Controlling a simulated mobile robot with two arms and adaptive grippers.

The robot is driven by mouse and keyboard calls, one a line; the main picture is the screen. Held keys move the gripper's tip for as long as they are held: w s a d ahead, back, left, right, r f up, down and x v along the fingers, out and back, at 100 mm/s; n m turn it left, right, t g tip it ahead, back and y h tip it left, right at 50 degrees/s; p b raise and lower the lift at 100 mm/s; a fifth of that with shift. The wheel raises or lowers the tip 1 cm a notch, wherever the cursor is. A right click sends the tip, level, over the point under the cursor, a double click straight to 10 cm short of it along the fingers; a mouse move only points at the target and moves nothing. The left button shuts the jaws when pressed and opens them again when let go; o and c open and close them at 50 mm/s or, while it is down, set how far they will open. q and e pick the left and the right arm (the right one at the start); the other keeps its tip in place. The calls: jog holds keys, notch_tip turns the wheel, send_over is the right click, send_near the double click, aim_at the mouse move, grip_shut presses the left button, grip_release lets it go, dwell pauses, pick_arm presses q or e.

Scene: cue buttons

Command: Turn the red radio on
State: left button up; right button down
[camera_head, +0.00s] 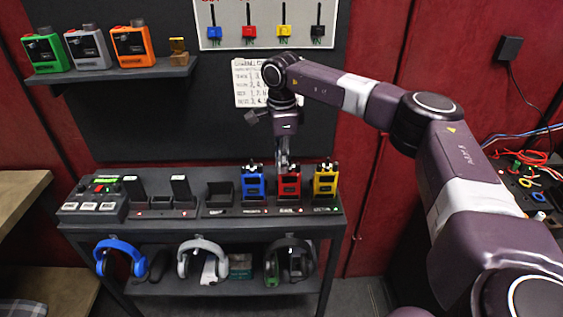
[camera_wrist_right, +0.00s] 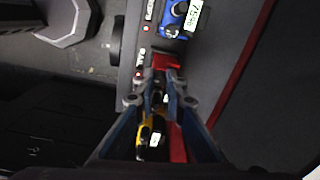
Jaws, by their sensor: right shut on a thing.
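The red radio (camera_head: 289,187) stands upright in the charging rack on the table, between the blue radio (camera_head: 252,185) and the yellow radio (camera_head: 325,181). My right gripper (camera_head: 283,168) reaches down from above and is shut on the top of the red radio. In the right wrist view the fingers (camera_wrist_right: 160,90) close around its top, and part of the red body (camera_wrist_right: 166,62) shows beyond them. The fingers hide most of its top, so I cannot see its knob clearly. My left gripper is not in view.
The rack (camera_head: 222,212) has an empty slot left of the blue radio. A button box (camera_head: 94,204) sits at the table's left end. Headphones (camera_head: 203,260) hang below. A wall shelf (camera_head: 108,73) holds an orange radio (camera_head: 132,46) and others.

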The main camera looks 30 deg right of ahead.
jog(key=shift+m, duration=0.4)
jog(key=shift+m, duration=2.5)
jog(key=c, duration=2)
grip_release()
jog(key=shift+o, duration=0.2)
jog(key=shift+r, duration=0.1)
notch_tip(320, 180, up, 12)
jog(key=shift+s+a, duration=0.1)
jog(key=shift+a, duration=0.05)
